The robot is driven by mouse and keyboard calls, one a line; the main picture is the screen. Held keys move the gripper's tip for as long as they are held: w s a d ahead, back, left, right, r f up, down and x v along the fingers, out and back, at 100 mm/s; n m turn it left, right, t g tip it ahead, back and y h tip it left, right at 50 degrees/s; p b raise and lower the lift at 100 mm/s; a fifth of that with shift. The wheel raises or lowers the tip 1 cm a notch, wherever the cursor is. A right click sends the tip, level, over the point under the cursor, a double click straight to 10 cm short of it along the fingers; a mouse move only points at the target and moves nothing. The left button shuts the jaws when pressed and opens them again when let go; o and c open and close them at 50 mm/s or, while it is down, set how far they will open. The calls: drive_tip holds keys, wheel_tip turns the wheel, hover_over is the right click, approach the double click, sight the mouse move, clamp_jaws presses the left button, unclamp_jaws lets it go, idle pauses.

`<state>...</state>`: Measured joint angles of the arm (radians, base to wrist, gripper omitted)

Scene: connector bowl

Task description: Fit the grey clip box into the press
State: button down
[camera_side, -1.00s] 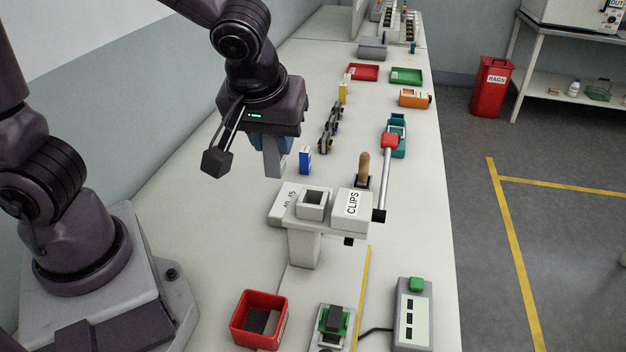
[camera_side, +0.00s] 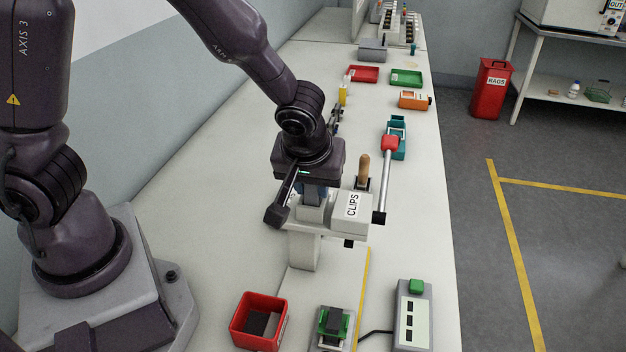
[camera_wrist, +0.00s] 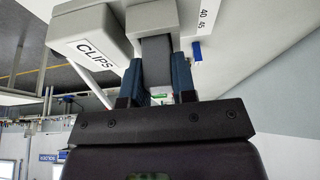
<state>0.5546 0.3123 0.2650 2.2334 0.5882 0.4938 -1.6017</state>
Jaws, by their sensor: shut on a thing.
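The press (camera_side: 303,247) stands on the bench, with a light grey square socket (camera_side: 309,213) beside its block labelled CLIPS (camera_side: 340,219). My gripper (camera_side: 312,190) is directly over the socket and pointing down. The grey clip box (camera_wrist: 156,60) is upright between its blue fingers, and my gripper (camera_wrist: 158,68) is shut on it. In the wrist view the box's far end meets the socket (camera_wrist: 152,17). I cannot tell whether it is inside the socket or just above its mouth. The CLIPS block (camera_wrist: 88,45) also shows in the wrist view.
A lever with a red knob (camera_side: 389,143) and a wooden handle (camera_side: 363,168) rise close to the right of my gripper. A small blue box (camera_wrist: 197,50) stands behind the press. A red bin (camera_side: 259,320), a green-and-black fixture (camera_side: 333,323) and a button box (camera_side: 413,315) are in front.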

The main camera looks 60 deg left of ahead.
drive_tip(key=shift+f, duration=0.15)
drive_tip(key=c, duration=0.9)
unclamp_jaws()
drive_tip(key=v, duration=1.1)
drive_tip(key=shift+s+a+r+m+t+h, duration=0.4)
drive_tip(key=shift+s+a+r+m+h, duration=0.15)
drive_tip(key=shift+s+a+r+m, duration=1.1)
drive_tip(key=shift+s+a+r+m+t+h, duration=0.45)
drive_tip(key=shift+s+a+r+m, duration=0.7)
drive_tip(key=shift+s, duration=1)
drive_tip(key=shift+s+a+r+m+t+h, duration=0.35)
drive_tip(key=shift+s+a+r+m+h, duration=0.45)
drive_tip(key=shift+s+m, duration=1)
drive_tip(key=shift+s+a, duration=0.1)
drive_tip(key=shift+a, duration=0.25)
